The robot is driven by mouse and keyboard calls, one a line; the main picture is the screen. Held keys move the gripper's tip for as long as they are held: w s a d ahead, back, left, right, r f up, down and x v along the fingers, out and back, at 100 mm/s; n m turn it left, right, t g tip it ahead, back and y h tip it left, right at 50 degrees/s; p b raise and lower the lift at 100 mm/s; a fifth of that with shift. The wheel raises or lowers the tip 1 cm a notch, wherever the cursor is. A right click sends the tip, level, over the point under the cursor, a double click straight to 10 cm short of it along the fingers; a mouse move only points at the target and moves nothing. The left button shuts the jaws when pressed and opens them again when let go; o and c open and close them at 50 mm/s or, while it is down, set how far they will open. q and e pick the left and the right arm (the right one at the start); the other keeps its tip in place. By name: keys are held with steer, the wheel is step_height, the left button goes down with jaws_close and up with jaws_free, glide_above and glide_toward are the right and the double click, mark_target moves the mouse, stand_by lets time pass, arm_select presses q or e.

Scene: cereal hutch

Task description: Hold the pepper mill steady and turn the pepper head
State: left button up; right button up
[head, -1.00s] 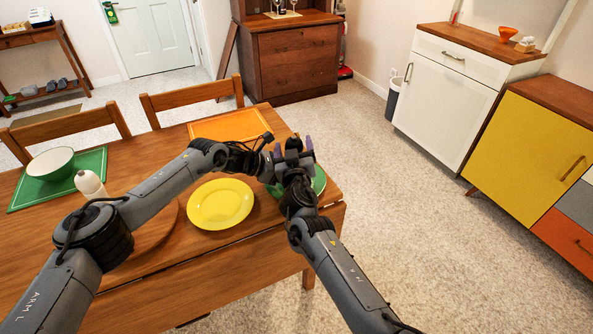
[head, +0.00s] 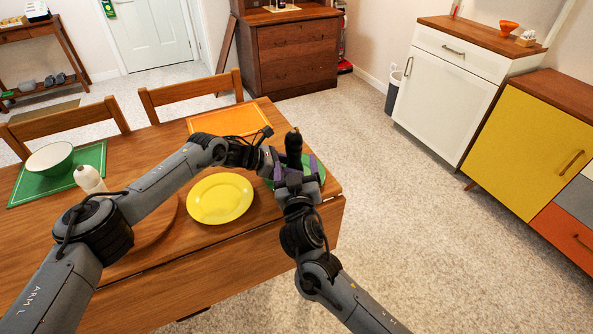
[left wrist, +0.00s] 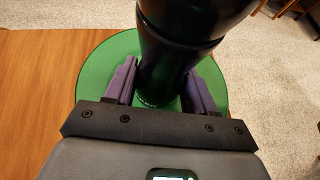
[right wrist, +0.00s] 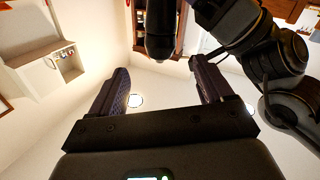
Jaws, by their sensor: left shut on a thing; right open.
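The black pepper mill (head: 293,146) stands roughly upright over a round green plate or mat (head: 320,178) at the table's right end. My left gripper (left wrist: 160,85) is shut on the mill's lower body, with a purple finger on each side; in the head view this grip is mostly hidden. My right gripper (head: 296,170) is open and empty on the near side of the mill, fingers spread. In the right wrist view the mill's dark head (right wrist: 160,30) shows beyond the open fingers (right wrist: 162,80), apart from them. Whether the mill's base touches the green surface is unclear.
A yellow plate (head: 220,198) lies left of the grippers, with an orange mat (head: 228,121) behind. A white bottle (head: 90,179) and a bowl (head: 50,157) on a green mat (head: 92,158) are further left. The table's right edge is close to the mill; open floor lies beyond.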

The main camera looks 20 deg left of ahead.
mark_target(299, 145)
steer(key=shift+s+d, duration=0.25)
steer(key=shift+s, duration=0.35)
steer(key=w+d+g+y, duration=0.4)
steer(key=g+y, duration=0.1)
steer(key=y, duration=0.2)
steer(key=shift+n, duration=0.3)
steer(key=shift+x, duration=5.35)
steer(key=shift+a, duration=0.1)
